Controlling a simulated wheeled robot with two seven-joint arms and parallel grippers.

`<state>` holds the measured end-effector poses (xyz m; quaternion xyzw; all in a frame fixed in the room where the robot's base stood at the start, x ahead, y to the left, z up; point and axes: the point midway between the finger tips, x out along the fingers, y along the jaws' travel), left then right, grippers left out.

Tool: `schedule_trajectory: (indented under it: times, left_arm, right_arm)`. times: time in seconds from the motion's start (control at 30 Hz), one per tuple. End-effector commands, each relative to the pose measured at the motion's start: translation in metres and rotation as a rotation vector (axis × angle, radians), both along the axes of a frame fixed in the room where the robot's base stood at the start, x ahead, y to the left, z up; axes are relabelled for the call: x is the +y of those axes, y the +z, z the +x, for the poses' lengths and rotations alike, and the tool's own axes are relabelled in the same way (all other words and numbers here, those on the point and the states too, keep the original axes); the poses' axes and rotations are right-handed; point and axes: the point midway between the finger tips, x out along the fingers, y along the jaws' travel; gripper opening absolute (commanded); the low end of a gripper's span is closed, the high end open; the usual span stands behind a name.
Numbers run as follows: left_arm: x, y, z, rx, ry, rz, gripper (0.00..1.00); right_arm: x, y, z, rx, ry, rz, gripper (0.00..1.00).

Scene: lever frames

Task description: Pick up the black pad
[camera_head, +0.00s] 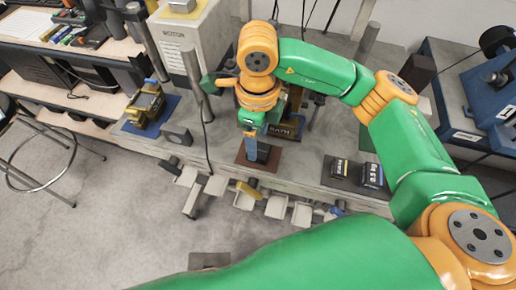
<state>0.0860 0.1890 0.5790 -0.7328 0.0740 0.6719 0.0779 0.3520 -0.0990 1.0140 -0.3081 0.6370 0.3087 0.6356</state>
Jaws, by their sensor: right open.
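My right gripper (252,146) points down from the green and orange arm over a reddish-brown mat (243,162) on the grey bench. Its fingers are small and partly hidden by the wrist; it is open. A dark upright block (264,153) stands on the mat beside the fingers; I cannot tell whether they touch it. I cannot say for sure which dark thing is the black pad. A dark flat mat (340,182) lies to the right, with two black boxes (371,175) on it. My left gripper is not in view.
A grey machine (180,45) stands behind on the left. A yellow device (145,105) sits on a blue mat left of the gripper. Blue equipment (455,95) is at the right. Several small trays (277,207) line the bench's front edge. A round stool (35,160) stands lower left.

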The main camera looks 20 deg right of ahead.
Motion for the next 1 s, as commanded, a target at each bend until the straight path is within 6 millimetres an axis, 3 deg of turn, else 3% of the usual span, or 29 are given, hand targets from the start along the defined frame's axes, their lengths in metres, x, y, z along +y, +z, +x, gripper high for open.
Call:
schedule_trajectory:
  times: [0.07, 0.2, 0.4, 0.47, 0.67, 0.7, 1.0]
  left_arm:
    - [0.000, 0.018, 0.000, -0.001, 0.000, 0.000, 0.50]
    - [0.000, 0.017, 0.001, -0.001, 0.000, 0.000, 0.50]
    - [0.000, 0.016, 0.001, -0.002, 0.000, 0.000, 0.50]
    - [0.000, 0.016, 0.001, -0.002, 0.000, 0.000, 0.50]
    - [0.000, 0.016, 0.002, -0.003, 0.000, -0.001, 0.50]
    - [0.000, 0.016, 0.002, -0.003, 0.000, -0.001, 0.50]
    - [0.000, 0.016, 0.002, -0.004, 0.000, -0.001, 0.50]
  right_arm:
    - [-0.002, -0.009, -0.001, 0.007, -0.001, -0.003, 0.72]
    - [-0.001, -0.031, 0.000, 0.003, -0.001, -0.002, 0.72]
    - [-0.001, -0.034, 0.001, 0.000, 0.000, 0.000, 0.72]
    - [-0.001, -0.034, 0.001, 0.000, 0.000, 0.000, 0.59]
    - [-0.001, -0.034, 0.001, 0.000, 0.000, 0.000, 0.05]
    - [-0.001, -0.034, 0.001, 0.000, 0.000, 0.000, 0.00]
    - [-0.001, -0.033, 0.001, -0.001, 0.000, 0.000, 0.00]
